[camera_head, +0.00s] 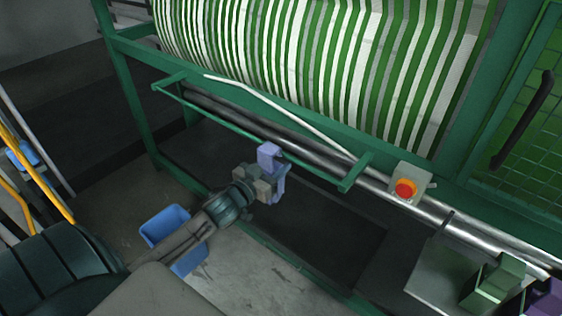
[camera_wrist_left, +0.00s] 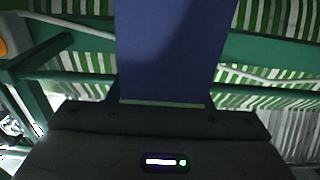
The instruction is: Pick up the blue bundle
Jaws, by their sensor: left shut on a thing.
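The blue bundle (camera_head: 269,155) is a bluish-lavender piece at the end of my left arm, near the middle of the head view. My left gripper (camera_head: 265,183) is shut on it and holds it in front of the green machine frame. Part of the bundle is hidden behind the gripper. In the left wrist view the bundle (camera_wrist_left: 174,48) is a broad dark-blue face rising from the gripper's front edge. The fingertips do not show in that view. My right gripper is not in view.
Green-and-white striped webbing (camera_head: 330,65) hangs on the machine behind a steel roller (camera_head: 310,148). A red-orange button box (camera_head: 405,186) is to the right. A metal tray (camera_head: 425,280) with green (camera_head: 495,285) and purple (camera_head: 545,300) bundles is lower right. A blue bin (camera_head: 165,222) stands on the floor.

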